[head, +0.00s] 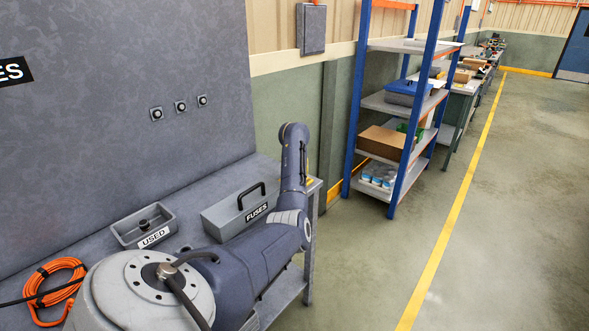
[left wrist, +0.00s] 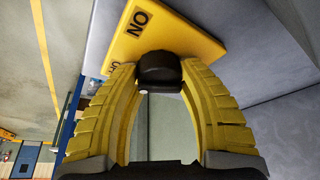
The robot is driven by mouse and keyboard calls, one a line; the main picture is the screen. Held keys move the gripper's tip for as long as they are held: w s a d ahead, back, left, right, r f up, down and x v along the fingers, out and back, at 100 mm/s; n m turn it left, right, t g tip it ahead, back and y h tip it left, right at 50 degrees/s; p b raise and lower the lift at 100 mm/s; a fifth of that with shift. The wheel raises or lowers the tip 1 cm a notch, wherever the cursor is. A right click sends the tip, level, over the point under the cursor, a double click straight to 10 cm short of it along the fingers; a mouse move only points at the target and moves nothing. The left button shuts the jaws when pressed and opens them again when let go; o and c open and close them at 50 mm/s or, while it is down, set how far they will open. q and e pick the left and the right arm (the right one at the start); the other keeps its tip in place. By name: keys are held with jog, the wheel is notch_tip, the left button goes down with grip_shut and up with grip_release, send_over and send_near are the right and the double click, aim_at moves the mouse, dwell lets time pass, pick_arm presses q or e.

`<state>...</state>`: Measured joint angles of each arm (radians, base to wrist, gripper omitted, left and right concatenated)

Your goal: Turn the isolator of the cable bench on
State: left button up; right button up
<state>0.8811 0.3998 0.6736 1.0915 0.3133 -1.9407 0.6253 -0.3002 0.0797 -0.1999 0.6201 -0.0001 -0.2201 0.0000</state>
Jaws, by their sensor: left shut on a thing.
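The isolator shows in the left wrist view as a yellow plate (left wrist: 190,38) on a grey surface, with an "ON" label (left wrist: 140,22) and a second label partly cut off by a finger. Its black knob (left wrist: 158,68) stands out from the plate. My left gripper (left wrist: 160,78) has its two yellow ribbed fingers closed on the knob, one on each side. The knob's turned position cannot be told.
On the bench (head: 85,217) stand a grey USED tray (head: 128,232), a grey FUSES box (head: 225,212) with a black handle and a coiled orange cable (head: 55,280). Several round studs sit on the back panel (head: 110,60). Blue shelving (head: 352,120) stands beyond; floor to the right is clear.

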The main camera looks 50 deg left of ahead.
pick_arm(q)
jog(key=m+t+h, duration=0.1)
jog(key=m, duration=0.2)
jog(key=shift+m, duration=0.4)
jog(key=m+h, duration=0.1)
jog(key=m, duration=0.2)
jog(key=shift+m+t+h, duration=0.3)
jog(key=shift+t, duration=0.1)
jog(key=m+h, duration=0.1)
jog(key=m, duration=0.2)
jog(key=shift+m, duration=0.3)
jog(key=shift+w+d+m+h, duration=0.15)
jog(key=shift+m+h, duration=0.55)
jog(key=shift+m, duration=0.8)
jog(key=o, duration=1.1)
jog(key=shift+d, duration=0.1)
jog(key=shift+o, duration=0.6)
jog(key=shift+r, duration=0.1)
jog(key=v, duration=1.2)
jog(key=shift+w, duration=0.2)
